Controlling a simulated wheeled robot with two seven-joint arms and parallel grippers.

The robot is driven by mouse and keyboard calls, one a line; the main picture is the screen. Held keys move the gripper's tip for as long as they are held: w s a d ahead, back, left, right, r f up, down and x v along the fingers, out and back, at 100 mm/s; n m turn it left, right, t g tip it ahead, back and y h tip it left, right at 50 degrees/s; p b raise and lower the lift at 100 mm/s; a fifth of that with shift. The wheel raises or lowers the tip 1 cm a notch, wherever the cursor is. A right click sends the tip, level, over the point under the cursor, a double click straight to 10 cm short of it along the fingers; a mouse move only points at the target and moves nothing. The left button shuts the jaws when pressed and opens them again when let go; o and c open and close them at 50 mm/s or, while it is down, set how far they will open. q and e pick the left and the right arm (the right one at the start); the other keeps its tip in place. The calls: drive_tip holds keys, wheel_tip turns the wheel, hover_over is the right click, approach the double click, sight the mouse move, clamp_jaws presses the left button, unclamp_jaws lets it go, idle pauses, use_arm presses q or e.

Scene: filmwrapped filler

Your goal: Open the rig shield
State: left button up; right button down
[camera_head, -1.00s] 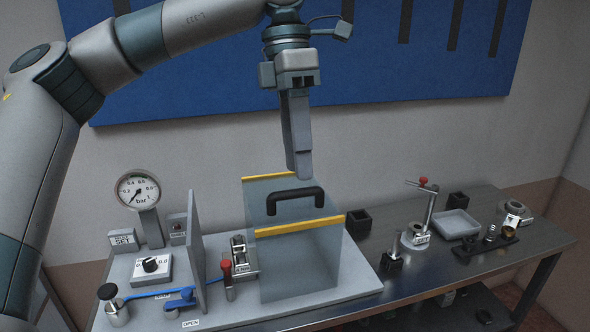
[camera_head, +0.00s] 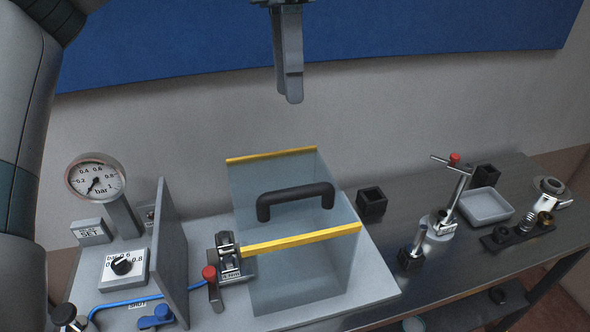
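The rig shield (camera_head: 300,262) is a clear box-like cover with yellow edge strips, standing on the grey base plate. It is down over the rig. Its black handle (camera_head: 296,198) runs across its upper part. My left gripper (camera_head: 291,98) hangs above and behind the handle in the picture, apart from it and pointing down. Its fingers overlap from this side, so whether they are open or shut does not show. It holds nothing that I can see. My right gripper is not in view.
A pressure gauge (camera_head: 96,178), a regulator box (camera_head: 123,264), a grey upright panel (camera_head: 172,245) and a red-knobbed latch (camera_head: 210,274) stand left of the shield. A black block (camera_head: 371,203), a stand (camera_head: 440,222) and a grey tray (camera_head: 486,206) stand to the right.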

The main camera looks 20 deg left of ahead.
use_arm(q)
drive_tip(key=p, duration=0.5)
approach(296, 188)
drive_tip(key=f, duration=0.5)
drive_tip(key=s+f, duration=0.1)
drive_tip(key=f, duration=0.1)
drive_tip(key=shift+s+d+f, duration=0.15)
drive_tip(key=shift+d+f, duration=0.05)
drive_tip(key=shift+d, duration=0.1)
drive_tip(key=shift+f+p, duration=0.3)
drive_tip(key=shift+f, duration=0.25)
drive_tip(key=shift+c, duration=0.6)
drive_tip(key=shift+d, duration=0.1)
clamp_jaws()
